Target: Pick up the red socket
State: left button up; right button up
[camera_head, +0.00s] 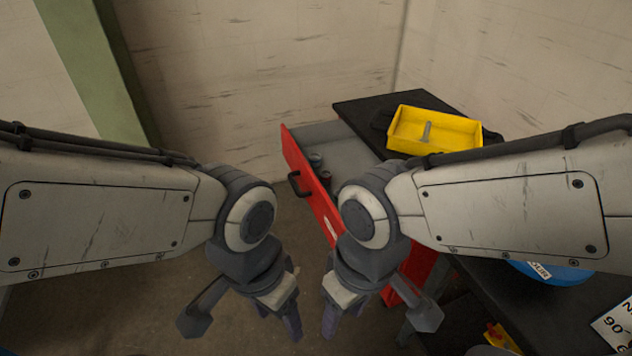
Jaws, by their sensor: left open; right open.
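I cannot make out a red socket for certain in the head view. The red-fronted drawer (306,176) stands open, and a few small dark round parts (317,162) lie inside it; my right arm hides part of the drawer. My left gripper (243,320) hangs open and empty over the floor, left of the drawer. My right gripper (378,317) is open with nothing seen between its fingers, in front of the drawer's near end.
A blue round object (560,273) is partly hidden by my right arm. A red and yellow item (502,338) lies low at right. The floor at left is clear.

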aim_at(325, 175)
jog(key=k, duration=0.4)
jog(key=u, duration=0.9)
jog(key=i, duration=1.7)
jog(key=z, duration=0.9)
jog(key=i, duration=0.45)
jog(key=z, duration=0.45)
